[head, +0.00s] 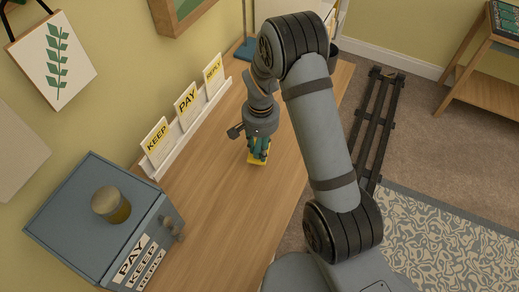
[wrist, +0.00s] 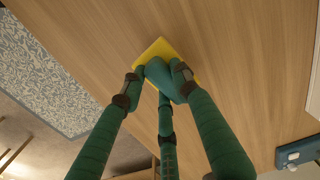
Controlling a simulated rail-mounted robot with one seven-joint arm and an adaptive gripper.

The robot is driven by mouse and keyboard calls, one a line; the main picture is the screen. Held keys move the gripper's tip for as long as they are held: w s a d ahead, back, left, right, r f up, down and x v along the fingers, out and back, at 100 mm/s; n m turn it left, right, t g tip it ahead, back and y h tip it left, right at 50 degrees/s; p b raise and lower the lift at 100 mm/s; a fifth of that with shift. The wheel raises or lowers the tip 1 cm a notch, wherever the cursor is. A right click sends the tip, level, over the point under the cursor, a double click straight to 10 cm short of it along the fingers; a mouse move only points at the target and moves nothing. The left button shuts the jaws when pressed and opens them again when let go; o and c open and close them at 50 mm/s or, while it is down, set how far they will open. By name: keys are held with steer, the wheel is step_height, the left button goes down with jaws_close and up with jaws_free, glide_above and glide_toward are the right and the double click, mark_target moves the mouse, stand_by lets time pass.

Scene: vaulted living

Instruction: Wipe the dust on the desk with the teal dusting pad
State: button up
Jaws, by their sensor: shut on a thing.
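The teal dusting pad (wrist: 158,71) shows in the wrist view as a rounded teal piece between the fingers. A flat yellow square (wrist: 150,50) lies directly under it; I cannot tell whether it is the pad's underside or a separate piece. My gripper (wrist: 160,85), with green fingers, is shut on the pad. In the head view, my gripper (head: 259,145) is low over the middle of the wooden desk (head: 215,190), with the yellow at the desk surface. Whether it touches the wood is unclear. I cannot make out dust; the fingers hide part of the pad.
A white rack (head: 190,132) with KEEP, PAY and REPLY cards stands along the wall. A blue stand (head: 246,48) is at the far end. Bare wood lies around my gripper.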

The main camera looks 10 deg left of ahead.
steer(key=shift+s+a+r+p, duration=0.1)
steer(key=shift+r+p, duration=1.2)
steer(key=shift+r, duration=1)
